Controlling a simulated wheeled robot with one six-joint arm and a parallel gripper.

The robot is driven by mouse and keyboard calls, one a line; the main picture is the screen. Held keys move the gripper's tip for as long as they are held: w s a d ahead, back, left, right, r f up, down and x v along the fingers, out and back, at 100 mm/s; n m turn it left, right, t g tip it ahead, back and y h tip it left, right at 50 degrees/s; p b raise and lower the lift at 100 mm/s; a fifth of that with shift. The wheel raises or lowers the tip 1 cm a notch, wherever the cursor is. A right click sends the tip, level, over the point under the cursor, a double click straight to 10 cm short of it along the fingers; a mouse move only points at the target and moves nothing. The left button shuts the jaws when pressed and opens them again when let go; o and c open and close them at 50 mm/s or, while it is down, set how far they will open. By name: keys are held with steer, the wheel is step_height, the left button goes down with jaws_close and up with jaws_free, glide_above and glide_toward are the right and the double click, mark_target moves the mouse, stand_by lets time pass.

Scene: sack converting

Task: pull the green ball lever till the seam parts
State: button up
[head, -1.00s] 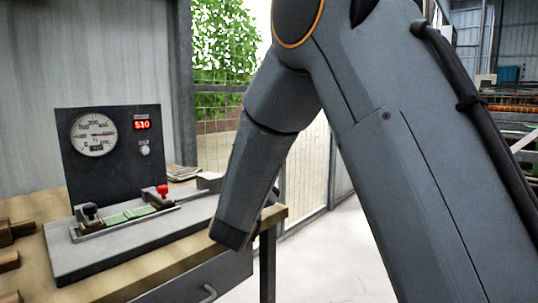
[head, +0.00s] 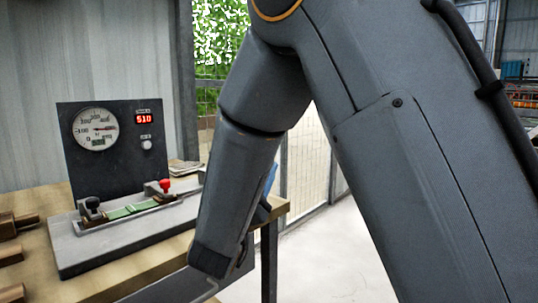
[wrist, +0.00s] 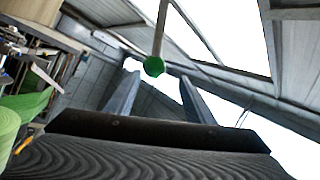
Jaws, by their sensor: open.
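The green ball (wrist: 154,67) sits at the end of a thin pale rod in the wrist view. My gripper (wrist: 158,82) is open, its two grey fingers apart. The ball appears between the fingertips in the picture; whether it is within their reach I cannot tell. The ball lever does not show in the head view. A green sack strip (head: 132,210) lies flat across a small fixture on the bench, between a black knob (head: 92,203) and a red knob (head: 165,185). I cannot make out its seam.
A dark panel behind the fixture carries a round dial gauge (head: 95,128) and a red display (head: 143,118) reading 510. Wooden pieces (head: 15,222) lie at the bench's left. A green roll (wrist: 8,130) shows at the wrist view's left edge. Clear floor lies right of the bench.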

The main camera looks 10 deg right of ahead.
steer(key=s+a, duration=0.4)
steer(key=s, duration=0.3)
steer(key=shift+s, duration=0.35)
